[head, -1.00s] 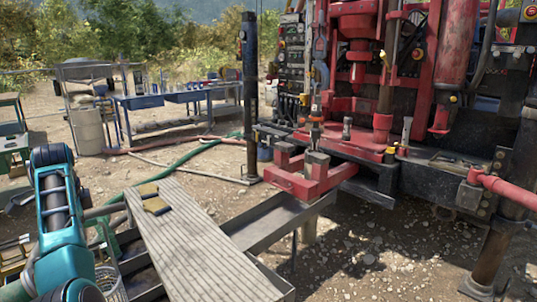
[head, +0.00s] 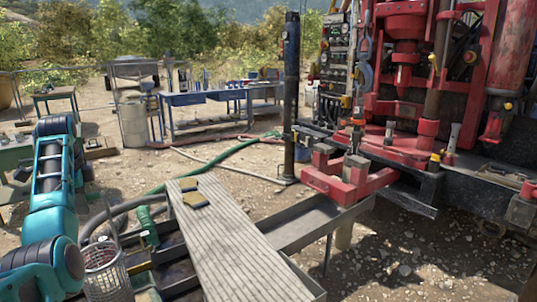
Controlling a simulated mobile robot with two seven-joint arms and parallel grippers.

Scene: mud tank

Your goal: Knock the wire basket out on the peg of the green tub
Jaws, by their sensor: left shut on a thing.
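The wire basket (head: 108,280) is a pale mesh cylinder at the lower left, beside the trough. My left gripper (head: 101,242) is at the basket's top rim, small and partly hidden behind my teal arm. It is shut on the basket. I cannot make out the green tub or its peg. My right gripper is not in view.
A green fitting (head: 148,226) stands beside the basket. The red drill rig (head: 400,120) fills the right. Gravel ground lies open behind the trough.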

